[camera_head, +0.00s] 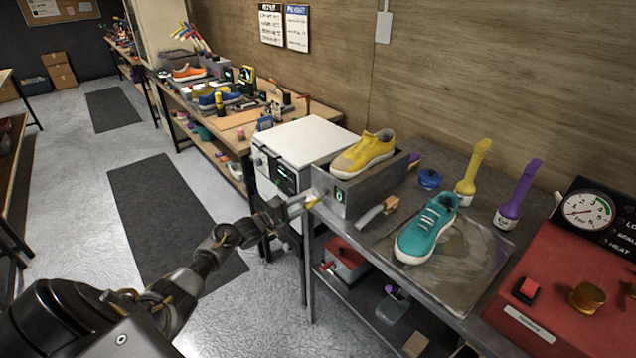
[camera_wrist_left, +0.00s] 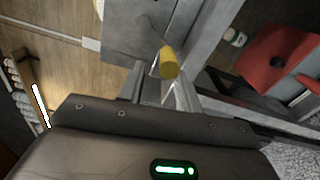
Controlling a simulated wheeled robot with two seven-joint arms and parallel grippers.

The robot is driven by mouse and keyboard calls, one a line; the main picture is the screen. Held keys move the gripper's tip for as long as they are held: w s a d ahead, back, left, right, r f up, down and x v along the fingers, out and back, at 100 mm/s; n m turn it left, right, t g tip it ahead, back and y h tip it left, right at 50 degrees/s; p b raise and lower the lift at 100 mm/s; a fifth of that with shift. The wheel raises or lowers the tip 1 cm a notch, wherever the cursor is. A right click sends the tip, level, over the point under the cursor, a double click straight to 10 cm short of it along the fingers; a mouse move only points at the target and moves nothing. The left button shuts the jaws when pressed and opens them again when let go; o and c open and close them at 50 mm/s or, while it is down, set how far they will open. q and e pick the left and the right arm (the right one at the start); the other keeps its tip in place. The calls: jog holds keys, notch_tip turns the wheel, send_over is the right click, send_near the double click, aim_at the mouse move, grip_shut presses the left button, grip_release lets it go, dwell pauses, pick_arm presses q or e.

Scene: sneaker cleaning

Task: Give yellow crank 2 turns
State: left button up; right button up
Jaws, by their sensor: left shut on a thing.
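The yellow crank (camera_head: 312,202) is at the left end of the grey metal box (camera_head: 363,196), at the bench's left edge. A yellow sneaker (camera_head: 365,153) sits on top of this box, and a small green-lit display (camera_head: 339,195) is on its front. My left gripper (camera_head: 302,204) reaches the crank from the left and is shut on it. In the left wrist view the crank's yellow knob (camera_wrist_left: 169,64) shows between the fingers. The crank's arm is mostly hidden. My right gripper is not in view.
A teal sneaker (camera_head: 427,230) lies on a stained mat (camera_head: 455,280) on the bench. A yellow brush (camera_head: 472,172), a purple brush (camera_head: 518,195) and a red machine (camera_head: 560,310) are further right. A white-topped machine (camera_head: 305,142) stands behind the box.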

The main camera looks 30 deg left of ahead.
pick_arm(q)
jog(key=shift+o, duration=0.3)
jog(key=shift+w+r, duration=0.1)
jog(key=shift+r, duration=0.3)
jog(key=shift+o, duration=0.3)
jog(key=shift+w+a+r+p, duration=0.1)
jog(key=shift+a+r+p, duration=0.1)
jog(key=shift+r+p, duration=0.25)
jog(key=shift+a+r, duration=0.1)
jog(key=shift+r, duration=0.15)
jog(key=shift+c, duration=0.5)
jog(key=c, duration=0.3)
jog(key=shift+c, duration=0.2)
jog(key=shift+f, duration=0.1)
jog(key=shift+a+r+p, duration=0.3)
jog(key=shift+r+p, duration=0.25)
jog(key=shift+r, duration=0.2)
